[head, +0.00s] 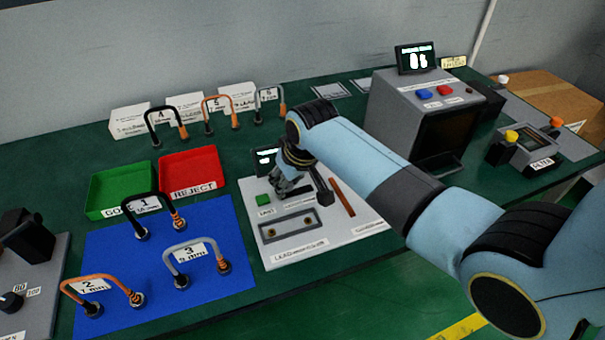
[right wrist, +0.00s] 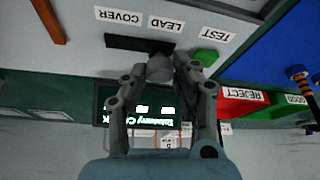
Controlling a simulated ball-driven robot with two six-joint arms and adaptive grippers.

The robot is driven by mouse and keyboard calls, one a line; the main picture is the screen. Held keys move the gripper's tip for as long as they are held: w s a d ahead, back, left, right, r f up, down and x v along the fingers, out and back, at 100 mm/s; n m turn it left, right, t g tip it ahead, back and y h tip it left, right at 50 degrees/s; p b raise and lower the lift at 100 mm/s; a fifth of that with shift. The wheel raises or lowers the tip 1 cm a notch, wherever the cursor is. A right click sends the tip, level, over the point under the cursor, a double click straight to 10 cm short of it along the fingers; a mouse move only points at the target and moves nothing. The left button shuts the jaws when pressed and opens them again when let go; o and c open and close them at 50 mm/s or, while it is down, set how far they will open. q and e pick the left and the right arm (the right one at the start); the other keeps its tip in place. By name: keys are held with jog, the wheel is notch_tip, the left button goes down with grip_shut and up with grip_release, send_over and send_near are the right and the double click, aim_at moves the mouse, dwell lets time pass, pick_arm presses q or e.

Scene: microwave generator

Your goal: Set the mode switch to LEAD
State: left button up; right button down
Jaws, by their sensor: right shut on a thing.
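The mode switch is a grey knob (right wrist: 160,68) in a dark slot (right wrist: 125,42) on the white panel, seen in the right wrist view. The LEAD label (right wrist: 166,24) and the COVER label (right wrist: 118,16) lie along this slot. The knob is at the LEAD side of the slot, and COVER is towards its other end. My right gripper (right wrist: 161,72) is shut on the knob, with a finger on each side. In the head view my right gripper (head: 285,187) is over the white panel (head: 345,222) and hides the knob. My left gripper is not in view.
A green button (right wrist: 206,57) marked TEST is close beside my right fingers. A small display (head: 265,156) stands behind the panel. A red REJECT tray (head: 190,163), a green tray (head: 122,188) and a blue mat (head: 190,262) with numbered leads lie left. A grey machine (head: 410,105) stands right.

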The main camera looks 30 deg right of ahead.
jog(key=shift+a, duration=0.15)
jog(key=c, duration=1.4)
grip_release()
jog(key=o, duration=0.4)
jog(key=shift+w+a, duration=0.1)
jog(key=shift+a, duration=0.05)
jog(key=shift+r, duration=0.25)
jog(key=v, duration=1.1)
jog(key=shift+s+r, duration=0.15)
jog(key=shift+s, duration=0.15)
